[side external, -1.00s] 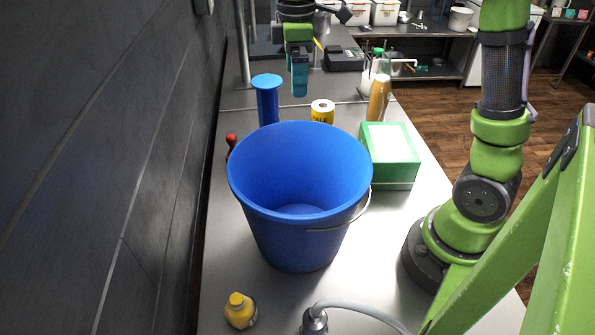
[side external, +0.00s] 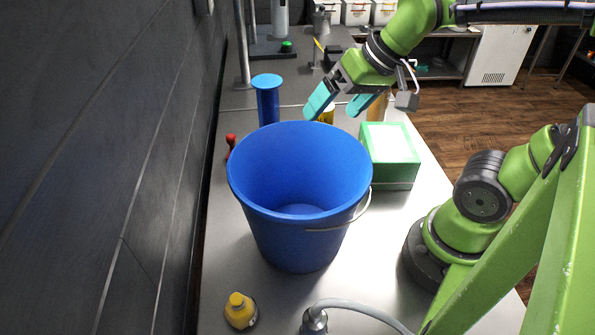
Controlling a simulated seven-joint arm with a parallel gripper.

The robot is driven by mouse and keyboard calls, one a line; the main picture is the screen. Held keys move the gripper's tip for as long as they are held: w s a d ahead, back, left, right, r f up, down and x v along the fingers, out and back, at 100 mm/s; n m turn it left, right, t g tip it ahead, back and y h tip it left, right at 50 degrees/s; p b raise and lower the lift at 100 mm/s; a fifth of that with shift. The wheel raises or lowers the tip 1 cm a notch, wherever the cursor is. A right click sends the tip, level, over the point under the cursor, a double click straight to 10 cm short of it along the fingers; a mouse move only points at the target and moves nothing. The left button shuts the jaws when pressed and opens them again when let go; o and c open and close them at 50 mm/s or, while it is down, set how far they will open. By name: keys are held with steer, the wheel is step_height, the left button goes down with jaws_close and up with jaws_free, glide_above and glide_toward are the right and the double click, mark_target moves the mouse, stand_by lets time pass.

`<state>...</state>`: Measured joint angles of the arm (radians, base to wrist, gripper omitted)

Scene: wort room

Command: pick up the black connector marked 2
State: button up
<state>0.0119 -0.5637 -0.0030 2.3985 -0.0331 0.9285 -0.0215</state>
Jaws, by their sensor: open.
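I cannot make out a black connector marked 2 in the side external view; it may be hidden behind the blue bucket or the arm. My gripper (side external: 332,112) is open, with two teal fingers spread apart and nothing seen between them. It hangs above and behind the far rim of the bucket, in front of the yellow-labelled roll in the picture. The fingers point down and to the left.
The large blue bucket (side external: 288,245) stands mid-bench and hides what is behind it. A blue cylinder (side external: 268,103), a red item (side external: 230,141), a green-and-white box (side external: 391,175), a small yellow bottle (side external: 240,311) and a hose fitting (side external: 314,322) surround it.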

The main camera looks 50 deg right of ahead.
steer(key=shift+s+a+t, duration=0.15)
steer(key=shift+s+t, duration=0.1)
steer(key=shift+s, duration=0.4)
steer(key=shift+s+a+t, duration=0.15)
steer(key=shift+s+t, duration=0.1)
steer(key=shift+s, duration=0.35)
steer(key=shift+s+r, duration=0.15)
steer(key=shift+r, duration=0.25)
steer(key=c, duration=0.5)
steer(key=w+d+f+n+g+h, duration=0.1)
steer(key=w+d+f+g, duration=0.25)
steer(key=w, duration=0.45)
steer(key=w+d+f+n+g+h, duration=0.1)
steer(key=w+d+f+g, duration=0.25)
steer(key=w, duration=0.45)
steer(key=f, duration=1.1)
steer(key=a+f, duration=0.1)
steer(key=f, duration=0.5)
steer(key=shift+f, duration=0.15)
